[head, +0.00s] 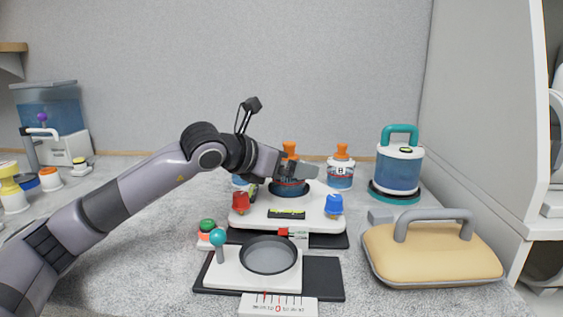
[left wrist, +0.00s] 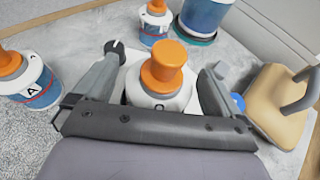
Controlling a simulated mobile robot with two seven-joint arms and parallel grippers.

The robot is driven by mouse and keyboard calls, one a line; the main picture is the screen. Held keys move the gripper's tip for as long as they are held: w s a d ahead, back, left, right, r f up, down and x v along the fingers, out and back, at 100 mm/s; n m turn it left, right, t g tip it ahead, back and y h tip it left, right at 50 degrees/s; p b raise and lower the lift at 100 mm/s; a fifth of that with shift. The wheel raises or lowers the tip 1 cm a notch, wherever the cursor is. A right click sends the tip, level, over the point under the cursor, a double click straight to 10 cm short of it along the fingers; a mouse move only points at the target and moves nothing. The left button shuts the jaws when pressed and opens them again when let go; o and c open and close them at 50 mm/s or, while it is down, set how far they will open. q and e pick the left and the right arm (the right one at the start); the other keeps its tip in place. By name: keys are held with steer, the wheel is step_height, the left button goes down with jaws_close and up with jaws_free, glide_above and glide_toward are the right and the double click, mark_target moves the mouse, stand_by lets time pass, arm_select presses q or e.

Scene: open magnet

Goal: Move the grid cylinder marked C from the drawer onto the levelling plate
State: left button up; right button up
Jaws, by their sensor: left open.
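In the head view a blue-and-white cylinder with an orange knob (head: 290,150) stands upright on the white levelling plate (head: 262,215), over its dark round seat. My left gripper (head: 300,172) is at this cylinder and partly covers it. In the left wrist view the fingers of the open left gripper (left wrist: 160,78) are on either side of the orange-knobbed cylinder (left wrist: 163,66), with gaps to the knob. Its top mark is too small to read surely. The front drawer (head: 228,274), with a teal ball handle (head: 217,238), shows an empty round grey recess. My right gripper is not in view.
Cylinder B (head: 341,172) stands behind right of the plate; cylinder A (left wrist: 28,82) is left in the wrist view. A teal-handled canister (head: 398,170) and a tan handled lid (head: 432,252) stand right. Red (head: 240,203) and blue (head: 333,205) knobs flank the plate.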

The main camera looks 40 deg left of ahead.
arm_select(q)
steer(key=shift+r, duration=0.25)
steer(key=shift+s+a, duration=0.1)
steer(key=shift+s, duration=0.1)
steer(key=b+v, duration=0.3)
steer(key=v, duration=0.7)
steer(key=shift+s+a, duration=0.1)
steer(key=shift+s+r, duration=0.35)
steer(key=shift+s, duration=0.25)
steer(key=shift+r, duration=0.15)
